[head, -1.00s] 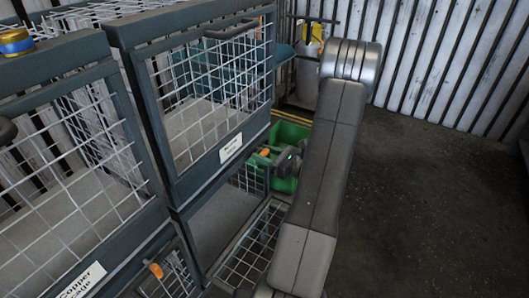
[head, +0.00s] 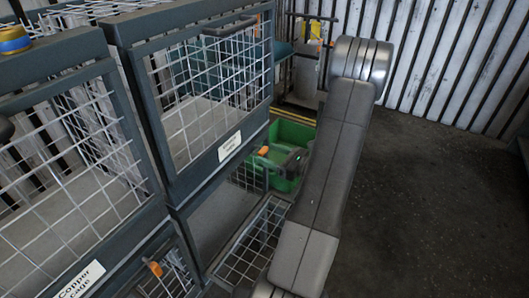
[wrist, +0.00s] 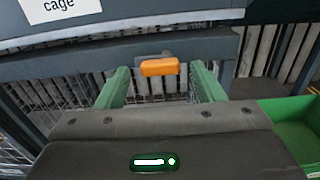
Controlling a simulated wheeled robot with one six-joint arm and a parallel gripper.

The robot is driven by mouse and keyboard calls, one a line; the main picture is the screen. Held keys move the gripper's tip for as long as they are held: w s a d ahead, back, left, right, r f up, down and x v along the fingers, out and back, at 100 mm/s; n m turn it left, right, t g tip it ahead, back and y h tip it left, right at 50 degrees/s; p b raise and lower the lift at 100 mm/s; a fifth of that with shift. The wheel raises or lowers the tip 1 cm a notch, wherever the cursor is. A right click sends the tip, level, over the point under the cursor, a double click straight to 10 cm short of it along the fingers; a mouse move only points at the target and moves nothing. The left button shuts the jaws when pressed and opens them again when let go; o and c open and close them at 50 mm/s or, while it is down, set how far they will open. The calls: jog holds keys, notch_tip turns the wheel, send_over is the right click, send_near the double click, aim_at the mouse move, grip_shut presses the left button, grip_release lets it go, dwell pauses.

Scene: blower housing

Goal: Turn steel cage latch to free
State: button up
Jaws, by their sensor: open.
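An orange latch (head: 263,151) sits on the lower front edge of the right-hand cage (head: 170,150), below its white label, whose words are too small to read in the head view. In the wrist view the orange latch (wrist: 160,67) lies level, below a label ending in "cage". My gripper (wrist: 162,82) is open, with its green fingers to the left and right of the latch. The latch appears ahead of the gripper, with no visible contact. In the head view my gripper (head: 297,160) is just right of the latch, partly hidden by my arm.
The copper cage (head: 70,180) stands at left, with another orange latch (head: 155,268) below it. A green bin (head: 290,135) is behind and beside my gripper. A wire door or panel (head: 250,245) hangs lower down. Dark floor (head: 430,200) at right is clear.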

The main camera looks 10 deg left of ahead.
aim_at(266, 152)
jog(key=v, duration=1)
jog(key=shift+s+d, duration=0.15)
jog(key=shift+d, duration=0.2)
jog(key=x, duration=1.4)
jog(key=shift+d, duration=0.1)
jog(key=shift+d, duration=0.1)
